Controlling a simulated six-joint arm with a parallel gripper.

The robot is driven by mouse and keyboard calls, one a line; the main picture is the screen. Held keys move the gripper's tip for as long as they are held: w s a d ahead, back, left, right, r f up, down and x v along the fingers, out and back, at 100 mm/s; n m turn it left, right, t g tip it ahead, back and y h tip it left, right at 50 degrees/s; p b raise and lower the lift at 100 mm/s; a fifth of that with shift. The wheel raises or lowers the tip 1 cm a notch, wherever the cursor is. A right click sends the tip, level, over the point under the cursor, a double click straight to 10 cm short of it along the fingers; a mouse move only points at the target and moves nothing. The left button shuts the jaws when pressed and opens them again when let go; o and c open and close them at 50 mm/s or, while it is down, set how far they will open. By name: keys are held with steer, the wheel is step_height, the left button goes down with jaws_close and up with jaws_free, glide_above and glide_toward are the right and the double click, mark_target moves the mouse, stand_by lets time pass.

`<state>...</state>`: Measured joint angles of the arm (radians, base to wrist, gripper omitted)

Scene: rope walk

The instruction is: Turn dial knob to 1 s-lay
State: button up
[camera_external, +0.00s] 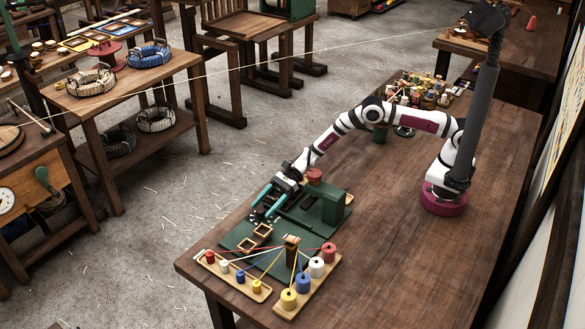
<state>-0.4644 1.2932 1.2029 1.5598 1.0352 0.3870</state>
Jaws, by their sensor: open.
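My gripper (263,212) is open, with its two teal fingers spread and pointing down over the green machine (233,241) on the wooden table. I see nothing between the fingers. The fingertips are above or close to the machine's flat bed; I cannot tell whether they touch it. A taller green box (325,206) stands on the machine to the right of my gripper. A round red part (314,175) shows just behind my wrist. I cannot make out the dial knob or the 1 s-lay mark at this size; my gripper and wrist cover part of the machine.
Bottles and spools (428,94) crowd the table's far end. The table's right side is clear. A line crosses above.

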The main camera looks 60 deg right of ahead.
steer(key=shift+a+f, duration=0.1)
steer(key=shift+a, duration=0.2)
jaws_close()
steer(key=shift+w+n+g, duration=0.2)
steer(key=shift+n+g, duration=0.2)
steer(key=shift+n, duration=0.1)
steer(key=shift+n+g, duration=0.4)
steer(key=shift+g, duration=0.1)
jaws_free()
